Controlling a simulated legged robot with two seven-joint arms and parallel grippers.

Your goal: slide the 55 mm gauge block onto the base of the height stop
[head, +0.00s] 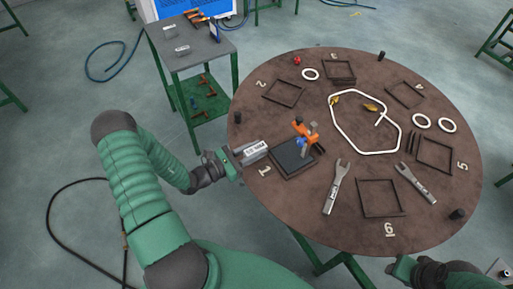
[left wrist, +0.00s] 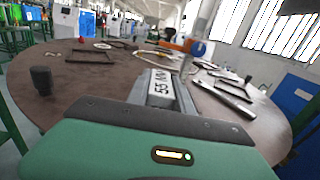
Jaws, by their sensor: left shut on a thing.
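The 55 mm gauge block (head: 256,148) is a grey metal block with a white label. My left gripper (head: 240,158) is shut on it at the left edge of the round table. The block's label also shows in the left wrist view (left wrist: 161,88), pointing away over the table. The height stop has a dark flat base (head: 291,157) and an orange arm (head: 302,131) with a blue part. The block is just left of the base; whether they touch is hard to tell. My right gripper (head: 404,269) is at the bottom right, off the table's front edge; its fingers are unclear.
The round brown table (head: 260,205) carries several dark square frames, two wrenches (head: 336,187) (head: 416,183), a white looped tube (head: 365,151) and white rings. A dark knob (head: 237,117) stands on the rim near my left gripper. A grey side table (head: 193,48) stands behind left.

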